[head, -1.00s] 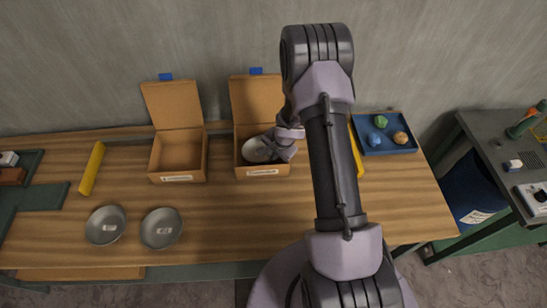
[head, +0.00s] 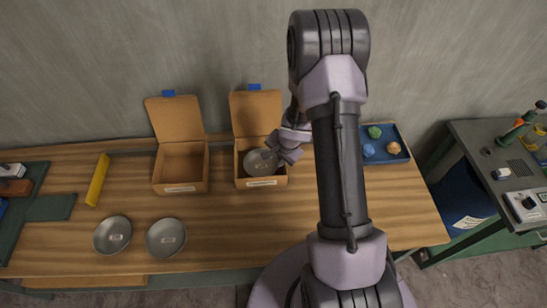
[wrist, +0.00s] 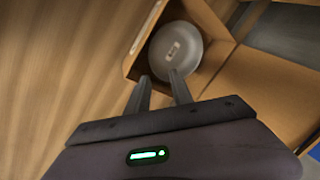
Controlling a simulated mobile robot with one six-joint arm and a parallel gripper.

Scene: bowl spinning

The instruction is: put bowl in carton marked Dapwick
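A grey metal bowl (head: 260,163) with a small pale label lies inside the right open carton (head: 262,184). The wrist view also shows the bowl (wrist: 175,48) within the carton walls (wrist: 150,30). My gripper (head: 283,154) is at the right side of that bowl. In the wrist view my gripper (wrist: 160,76) has its two fingers apart, with the tips at the bowl's near rim; whether they touch it I cannot tell. Another open carton (head: 180,188) stands to the left, empty. Both cartons have white front labels too small to read.
Two more grey bowls, one on the left (head: 112,235) and one beside it (head: 166,238), sit on the wooden table (head: 230,225). A yellow bar (head: 97,180) lies at left. A blue tray (head: 400,155) with lumps stands at right.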

